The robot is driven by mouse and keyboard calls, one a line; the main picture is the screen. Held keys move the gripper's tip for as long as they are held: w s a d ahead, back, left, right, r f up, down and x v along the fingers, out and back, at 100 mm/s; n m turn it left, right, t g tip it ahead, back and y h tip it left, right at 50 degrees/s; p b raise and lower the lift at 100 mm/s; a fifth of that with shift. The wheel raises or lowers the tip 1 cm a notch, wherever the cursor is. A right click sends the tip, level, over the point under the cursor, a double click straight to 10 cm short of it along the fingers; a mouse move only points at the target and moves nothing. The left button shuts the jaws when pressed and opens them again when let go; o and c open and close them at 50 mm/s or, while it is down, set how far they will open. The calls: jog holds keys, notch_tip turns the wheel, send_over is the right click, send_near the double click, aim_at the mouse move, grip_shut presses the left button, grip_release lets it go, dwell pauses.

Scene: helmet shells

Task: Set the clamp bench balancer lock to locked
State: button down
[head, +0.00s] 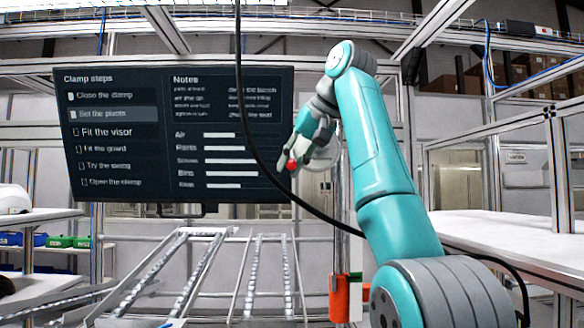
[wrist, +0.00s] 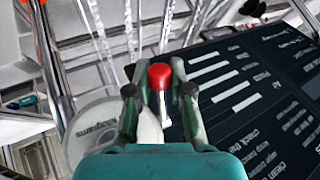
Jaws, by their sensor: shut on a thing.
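The balancer lock lever has a red ball knob (head: 292,166) on a pale stem. In the wrist view the knob (wrist: 160,76) stands between my two fingertips, with its stem running down between the fingers. My gripper (head: 297,156), also in the wrist view (wrist: 159,94), is shut on this lever. The balancer is a pale round housing (wrist: 92,128) left of the fingers in the wrist view. I cannot read any lock marking or tell the lever's setting.
A dark screen (head: 170,185) of clamp steps and notes hangs close behind my gripper. A black cable (head: 243,110) hangs in front of it. Metal rails (head: 190,270) lie below. A white table (head: 510,240) is at the right.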

jog(key=shift+s+r+g, duration=0.2)
jog(key=shift+r+g, duration=0.1)
jog(key=shift+g, duration=0.4)
jog(key=shift+r+m, duration=0.15)
jog(key=shift+m, duration=0.15)
jog(key=shift+g, duration=0.3)
jog(key=c, duration=1.3)
grip_release()
jog(key=shift+w+f, duration=0.1)
jog(key=shift+f, duration=0.15)
